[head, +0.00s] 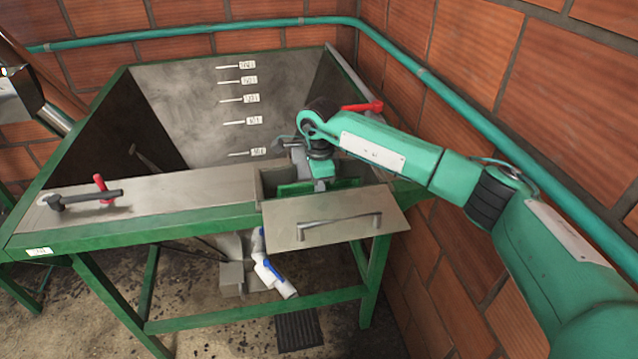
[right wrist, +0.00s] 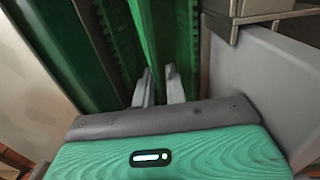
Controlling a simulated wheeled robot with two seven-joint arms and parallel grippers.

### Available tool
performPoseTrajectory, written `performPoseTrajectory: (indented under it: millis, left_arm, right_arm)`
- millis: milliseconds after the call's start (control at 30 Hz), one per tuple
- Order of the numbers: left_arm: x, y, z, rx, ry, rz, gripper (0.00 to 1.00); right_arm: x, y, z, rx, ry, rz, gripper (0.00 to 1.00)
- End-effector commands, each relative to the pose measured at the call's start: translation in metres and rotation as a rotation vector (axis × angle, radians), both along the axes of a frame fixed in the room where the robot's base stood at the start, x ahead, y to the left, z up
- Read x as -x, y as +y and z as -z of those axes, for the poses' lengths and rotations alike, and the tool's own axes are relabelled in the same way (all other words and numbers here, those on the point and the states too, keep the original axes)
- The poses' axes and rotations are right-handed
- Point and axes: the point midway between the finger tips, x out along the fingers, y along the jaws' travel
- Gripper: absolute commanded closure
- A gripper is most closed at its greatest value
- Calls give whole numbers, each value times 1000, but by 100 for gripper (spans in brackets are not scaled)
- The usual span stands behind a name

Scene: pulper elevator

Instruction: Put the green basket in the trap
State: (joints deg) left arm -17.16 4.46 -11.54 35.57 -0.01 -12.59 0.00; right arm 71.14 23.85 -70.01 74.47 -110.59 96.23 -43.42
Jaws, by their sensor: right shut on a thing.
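The trap (head: 262,182) is a metal-walled opening in the right part of the green-framed table, with its flap (head: 335,228) folded down in front. The green basket (head: 346,183) shows inside the opening, partly hidden by my right wrist. In the right wrist view the basket (right wrist: 122,40) has dark green slotted walls. My right gripper (right wrist: 159,90) points down into the trap and is shut on a thin green upright part of the basket between its two grey fingers. I cannot tell whether the basket rests on the trap's bottom.
A large metal hopper (head: 215,105) with marked levels lies behind the table top. A black lever with a red handle (head: 101,186) sits on the left of the top. A red lever (head: 362,106) is behind my right arm. Brick walls and a teal pipe (head: 455,106) bound the right.

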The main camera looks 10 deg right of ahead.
Motion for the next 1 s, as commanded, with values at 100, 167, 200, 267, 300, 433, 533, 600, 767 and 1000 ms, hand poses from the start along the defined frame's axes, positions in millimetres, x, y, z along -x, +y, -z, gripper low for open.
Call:
performPoseTrajectory:
  millis: [100, 167, 200, 267, 300, 433, 533, 600, 767, 1000]
  left_arm:
    - [1, 2, 0, -1, 2, 0, 64]
    - [1, 2, 0, -2, 2, 0, 64]
    - [1, 2, 1, -2, 2, 0, 64]
    - [1, 2, 3, -3, 3, 0, 64]
    - [1, 2, 4, -3, 3, 0, 64]
    - [1, 2, 3, -3, 3, 0, 64]
    - [1, 3, 3, -3, 2, -1, 64]
    - [1, 3, 3, -3, 2, -1, 64]
    - [1, 3, 0, -3, 2, -1, 64]
    - [1, 3, 13, -3, 2, -1, 64]
  right_arm:
    - [0, 0, 0, -1, -2, 0, 100]
    - [0, 0, 0, -1, -2, 0, 100]
    - [0, 0, 0, -1, -2, 0, 100]
    - [0, 0, 2, 0, -2, 0, 100]
    - [0, 0, 4, 0, -2, 0, 100]
    - [0, 0, 2, 0, -2, 0, 65]
    - [0, 0, 2, 0, -2, 0, 65]
    - [0, 0, 2, 0, -2, 0, 65]
    - [0, 0, -1, 0, -2, 0, 65]
    - [-1, 0, -34, -1, -8, -1, 65]
